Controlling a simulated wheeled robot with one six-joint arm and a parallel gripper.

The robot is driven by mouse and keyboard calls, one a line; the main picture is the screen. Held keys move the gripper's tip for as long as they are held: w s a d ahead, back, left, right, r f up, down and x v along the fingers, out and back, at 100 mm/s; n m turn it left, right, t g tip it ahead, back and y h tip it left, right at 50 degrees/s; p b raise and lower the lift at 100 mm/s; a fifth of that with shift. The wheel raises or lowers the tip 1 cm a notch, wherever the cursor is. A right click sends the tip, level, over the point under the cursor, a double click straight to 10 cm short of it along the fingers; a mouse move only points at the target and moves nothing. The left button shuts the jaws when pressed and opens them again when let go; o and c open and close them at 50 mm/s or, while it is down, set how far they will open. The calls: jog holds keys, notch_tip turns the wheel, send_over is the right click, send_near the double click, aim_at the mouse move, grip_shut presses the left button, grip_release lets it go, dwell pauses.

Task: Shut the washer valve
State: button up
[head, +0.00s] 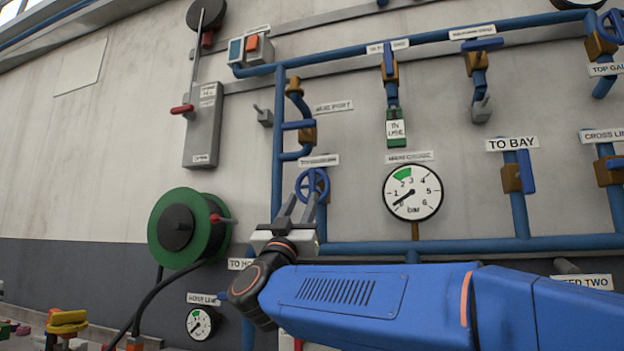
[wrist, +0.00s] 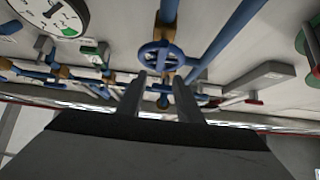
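I cannot read which label names the washer valve. A blue handwheel valve (head: 312,183) sits on the pipework under a small blurred label (head: 318,160). My gripper (head: 299,203) is just in front of and below this wheel, its two fingers pointing up towards it. In the wrist view the fingers (wrist: 160,82) stand apart with nothing between them, and the handwheel (wrist: 162,58) shows just beyond their tips. Whether the tips touch the wheel, I cannot tell. My wrist hides part of the pipe below it.
A pressure gauge (head: 412,192) is right of the wheel. A green hose reel (head: 165,232) and a grey box (head: 203,125) with a red-handled lever are left. Several blue-lever valves, such as one labelled TO BAY (head: 526,172), line the pipes. A horizontal blue pipe (head: 470,245) runs below.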

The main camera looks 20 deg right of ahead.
aim_at(311, 180)
jog(key=x, duration=1.1)
jog(key=shift+w+d+r, duration=0.15)
jog(key=shift+r, duration=0.1)
grip_shut()
